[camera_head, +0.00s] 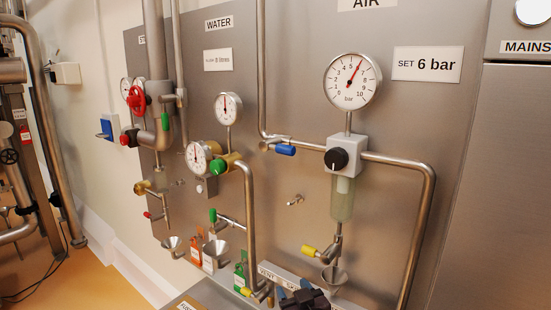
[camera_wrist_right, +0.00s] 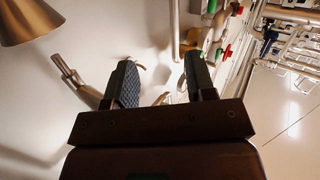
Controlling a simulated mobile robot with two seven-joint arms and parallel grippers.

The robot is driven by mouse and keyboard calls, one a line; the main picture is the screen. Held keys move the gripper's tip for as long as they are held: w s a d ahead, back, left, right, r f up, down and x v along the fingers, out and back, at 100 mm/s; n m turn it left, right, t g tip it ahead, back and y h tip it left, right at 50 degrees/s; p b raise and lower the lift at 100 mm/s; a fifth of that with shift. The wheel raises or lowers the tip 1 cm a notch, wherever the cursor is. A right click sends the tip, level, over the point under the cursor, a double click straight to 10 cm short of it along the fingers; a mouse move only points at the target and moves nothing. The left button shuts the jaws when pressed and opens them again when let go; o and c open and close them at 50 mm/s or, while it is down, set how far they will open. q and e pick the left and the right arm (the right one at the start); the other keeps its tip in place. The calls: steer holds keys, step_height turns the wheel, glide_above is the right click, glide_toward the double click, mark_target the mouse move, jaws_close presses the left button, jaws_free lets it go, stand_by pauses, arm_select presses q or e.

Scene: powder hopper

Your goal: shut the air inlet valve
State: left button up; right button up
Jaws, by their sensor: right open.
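The air inlet valve has a blue handle (camera_head: 286,150) on the thin pipe left of the regulator, under the AIR sign. The handle appears to lie roughly along the pipe. The air gauge (camera_head: 353,80) above the regulator reads about 6 bar. My right gripper (camera_head: 298,292) shows at the bottom edge of the head view, well below the blue handle and apart from it. In the right wrist view its two fingers (camera_wrist_right: 160,82) are spread with nothing held between them. My left gripper is in neither view.
The regulator (camera_head: 346,155) has a black knob. A yellow-handled drain valve (camera_head: 318,251) sits over a funnel (camera_head: 334,276), close above my right gripper. A bent steel pipe (camera_head: 425,220) runs down at right.

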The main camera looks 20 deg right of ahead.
mark_target(283, 151)
steer(key=w+a+r+m+t+h+b, duration=0.1)
steer(key=w+a+r+m+h, duration=0.25)
steer(key=r, duration=0.45)
steer(key=w+a+r+m+h+b, duration=0.25)
steer(key=r+m, duration=0.25)
steer(key=r, duration=0.3)
steer(key=w+a+r+m+t+h+b, duration=0.15)
steer(key=w+r+m, duration=0.25)
steer(key=r, duration=0.4)
steer(key=s+d+r+m+g+h, duration=0.3)
steer(key=m+g+h, duration=0.55)
steer(key=m, duration=0.85)
steer(key=shift+t+h, duration=0.5)
steer(key=shift+t, duration=0.4)
steer(key=x, duration=0.3)
steer(key=r+p+x, duration=0.1)
steer(key=x, duration=0.2)
steer(key=p+x, duration=0.1)
steer(key=x, duration=0.1)
steer(key=shift+d+r, duration=0.2)
steer(key=shift+r, duration=0.25)
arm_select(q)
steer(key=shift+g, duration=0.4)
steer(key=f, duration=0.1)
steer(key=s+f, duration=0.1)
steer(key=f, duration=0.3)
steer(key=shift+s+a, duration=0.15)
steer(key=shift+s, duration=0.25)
arm_select(e)
steer(key=shift+w+d, duration=0.3)
